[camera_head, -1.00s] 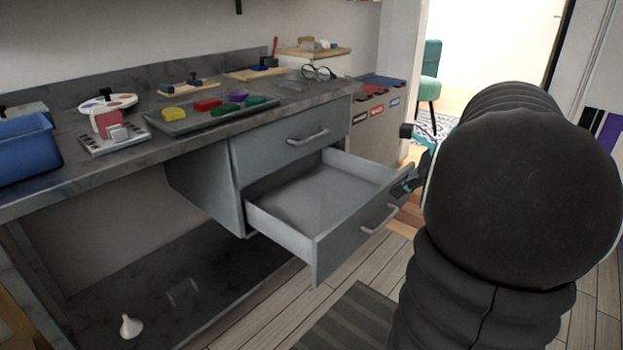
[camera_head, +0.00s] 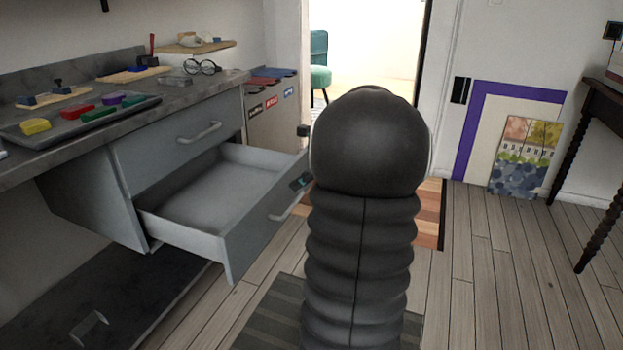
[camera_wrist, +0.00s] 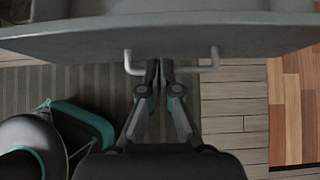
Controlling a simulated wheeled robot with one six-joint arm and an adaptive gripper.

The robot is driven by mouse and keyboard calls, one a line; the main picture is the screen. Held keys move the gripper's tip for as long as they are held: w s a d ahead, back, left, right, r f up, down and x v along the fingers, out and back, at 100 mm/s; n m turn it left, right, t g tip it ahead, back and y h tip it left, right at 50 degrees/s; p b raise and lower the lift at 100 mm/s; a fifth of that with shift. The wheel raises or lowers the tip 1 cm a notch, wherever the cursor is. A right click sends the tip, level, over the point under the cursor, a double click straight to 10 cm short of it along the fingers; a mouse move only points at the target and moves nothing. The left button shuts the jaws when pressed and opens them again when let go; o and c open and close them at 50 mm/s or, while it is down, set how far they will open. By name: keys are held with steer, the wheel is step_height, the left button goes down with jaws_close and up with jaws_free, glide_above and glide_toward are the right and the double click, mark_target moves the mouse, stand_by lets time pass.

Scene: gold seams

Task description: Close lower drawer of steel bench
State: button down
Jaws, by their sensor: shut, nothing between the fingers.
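The grey steel bench (camera_head: 75,150) stands at the left in the head view. Its lower drawer (camera_head: 232,252) is pulled well out and looks empty; the drawer above it (camera_head: 165,160) is shut. The lower drawer's bar handle (camera_head: 284,207) is on its front panel. In the wrist view the drawer front (camera_wrist: 90,42) spans the top, with the handle (camera_wrist: 130,64) below it. My gripper (camera_wrist: 160,68) is shut and empty, its fingertips between the two handle posts; I cannot tell if they touch. In the head view my arm hides most of the gripper (camera_head: 299,182).
A striped dark mat (camera_head: 260,310) lies on the wood floor before the bench. A tray with coloured blocks (camera_head: 75,122) and glasses (camera_head: 203,67) are on the bench top. A dark side table (camera_head: 604,100) stands at right.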

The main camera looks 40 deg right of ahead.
mark_target(277, 187)
steer(key=shift+w+a+r, duration=0.1)
steer(key=shift+w+a, duration=0.25)
steer(key=shift+w, duration=0.45)
steer(key=shift+w+a+r, duration=0.1)
steer(key=shift+w+a, duration=0.25)
steer(key=shift+w, duration=0.4)
